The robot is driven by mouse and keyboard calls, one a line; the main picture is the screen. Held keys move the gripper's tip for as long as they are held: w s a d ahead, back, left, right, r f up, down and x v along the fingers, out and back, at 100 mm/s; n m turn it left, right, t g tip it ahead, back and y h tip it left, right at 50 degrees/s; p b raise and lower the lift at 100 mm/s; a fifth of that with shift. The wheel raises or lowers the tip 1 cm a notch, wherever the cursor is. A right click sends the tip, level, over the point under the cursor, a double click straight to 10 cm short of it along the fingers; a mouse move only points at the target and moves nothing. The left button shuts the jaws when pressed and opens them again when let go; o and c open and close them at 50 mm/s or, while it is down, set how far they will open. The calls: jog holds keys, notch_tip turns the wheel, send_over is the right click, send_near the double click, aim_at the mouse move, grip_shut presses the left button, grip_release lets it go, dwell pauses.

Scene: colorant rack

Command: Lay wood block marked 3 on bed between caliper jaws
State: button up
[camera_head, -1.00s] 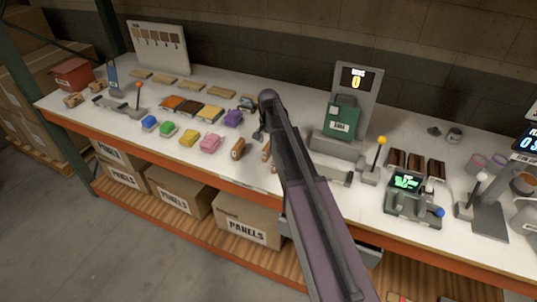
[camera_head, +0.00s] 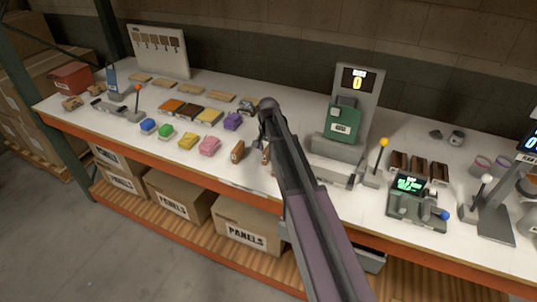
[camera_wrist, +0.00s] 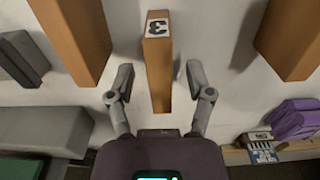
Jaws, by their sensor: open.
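The wood block marked 3 (camera_wrist: 158,60) stands out from the white bench top in the wrist view, its black 3 on a pale end label. My gripper (camera_wrist: 159,75) is open, with one finger on each side of this block and gaps showing. In the head view my arm hides most of the gripper and part of the blocks near it.
Similar wood blocks flank it in the wrist view, one on the left (camera_wrist: 75,35) and one on the right (camera_wrist: 290,40). A grey machine with a green box (camera_head: 342,122) stands right of my arm. Coloured pieces, including a purple one (camera_head: 232,121), lie to the left.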

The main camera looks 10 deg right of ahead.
jog(key=shift+f, duration=0.25)
dwell(0.6)
jog(key=shift+c, duration=0.2)
grip_shut()
